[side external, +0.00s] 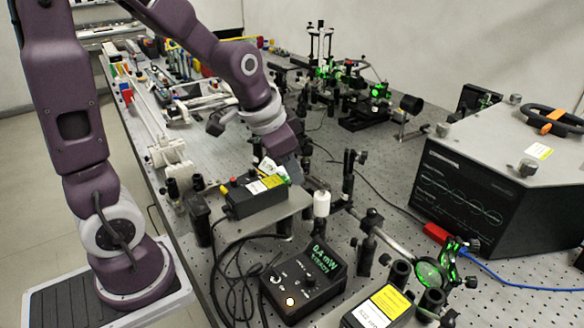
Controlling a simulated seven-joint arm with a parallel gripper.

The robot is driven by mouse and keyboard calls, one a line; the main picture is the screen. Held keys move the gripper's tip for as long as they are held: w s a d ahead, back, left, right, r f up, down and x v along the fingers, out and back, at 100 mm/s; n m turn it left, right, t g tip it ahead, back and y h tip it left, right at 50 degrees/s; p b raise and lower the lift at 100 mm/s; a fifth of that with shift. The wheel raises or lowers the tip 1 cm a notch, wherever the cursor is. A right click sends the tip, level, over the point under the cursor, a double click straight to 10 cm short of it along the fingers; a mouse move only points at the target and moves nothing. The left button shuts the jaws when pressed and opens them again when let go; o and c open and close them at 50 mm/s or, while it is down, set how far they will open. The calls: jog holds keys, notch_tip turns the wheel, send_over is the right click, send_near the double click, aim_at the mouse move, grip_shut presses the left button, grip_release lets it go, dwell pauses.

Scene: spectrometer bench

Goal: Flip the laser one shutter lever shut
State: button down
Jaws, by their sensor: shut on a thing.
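A black laser box (255,196) with a yellow and white label and a red knob stands on a raised grey plate at the middle of the side external view. I cannot read its label, so I cannot tell if it is laser one. My gripper (291,176) points down at the right end of this box. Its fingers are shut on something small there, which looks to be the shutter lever. The lever itself is hidden by the fingers, so its position cannot be told. A second black box (378,308) with a yellow label sits at the front edge.
A power meter (303,280) with a green display stands in front, with black cables beside it. A white cylinder (321,204) and black posts (348,172) stand close to the right of my gripper. A large grey instrument (500,190) fills the right side.

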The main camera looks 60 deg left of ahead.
jog(key=shift+a+h, duration=0.4)
jog(key=shift+h, duration=0.4)
jog(key=c, duration=1.5)
grip_release()
jog(key=shift+a, duration=0.1)
jog(key=shift+r, duration=0.3)
jog(key=v, duration=0.6)
jog(key=shift+s+r, duration=0.2)
jog(key=shift+s, duration=0.1)
